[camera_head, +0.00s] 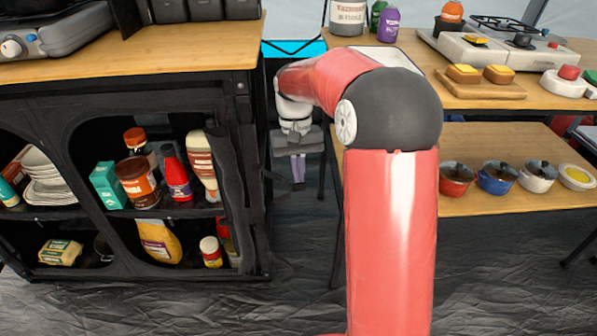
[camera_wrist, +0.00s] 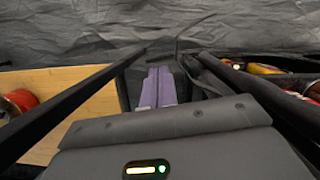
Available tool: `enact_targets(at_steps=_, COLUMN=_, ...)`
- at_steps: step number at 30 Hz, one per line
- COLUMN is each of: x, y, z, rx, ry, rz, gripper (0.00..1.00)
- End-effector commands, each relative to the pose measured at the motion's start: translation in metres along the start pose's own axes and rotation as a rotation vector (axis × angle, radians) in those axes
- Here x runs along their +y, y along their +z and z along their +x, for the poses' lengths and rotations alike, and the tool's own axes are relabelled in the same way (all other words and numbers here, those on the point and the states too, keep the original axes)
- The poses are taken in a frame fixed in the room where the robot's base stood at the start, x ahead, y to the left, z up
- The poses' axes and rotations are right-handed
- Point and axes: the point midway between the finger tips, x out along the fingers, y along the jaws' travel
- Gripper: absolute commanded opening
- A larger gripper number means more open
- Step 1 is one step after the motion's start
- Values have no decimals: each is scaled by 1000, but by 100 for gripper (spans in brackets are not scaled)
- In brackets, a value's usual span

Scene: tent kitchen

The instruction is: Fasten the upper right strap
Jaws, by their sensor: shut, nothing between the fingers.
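The black fabric cabinet (camera_head: 95,88) stands at the left under a wooden top, its front compartments open. A dark fabric flap (camera_head: 232,165) hangs gathered along its right front edge. A small dark fitting (camera_head: 240,88) shows near the upper right corner; I cannot tell whether it is the upper right strap or whether it is fastened. My gripper (camera_head: 298,182) points down in the gap just right of the cabinet, apart from the flap. In the wrist view its two purple-grey fingers (camera_wrist: 158,88) are together and empty. Dark cloth (camera_wrist: 205,78) lies beside them.
Bottles and jars (camera_head: 137,180) fill the cabinet shelves. At the right, a two-level wooden table (camera_head: 480,204) holds several small pots (camera_head: 497,177) and a stove (camera_head: 490,45). Thin dark table legs (camera_head: 335,225) stand close to my gripper. Crumpled dark floor (camera_head: 190,308) is clear in front.

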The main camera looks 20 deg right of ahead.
Motion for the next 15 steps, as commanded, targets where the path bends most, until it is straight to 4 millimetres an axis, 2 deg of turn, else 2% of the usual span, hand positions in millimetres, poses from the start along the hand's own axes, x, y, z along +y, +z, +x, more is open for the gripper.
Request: enact_targets(at_steps=15, x=-6, y=6, z=1, rx=1, ry=-17, rz=69, gripper=0)
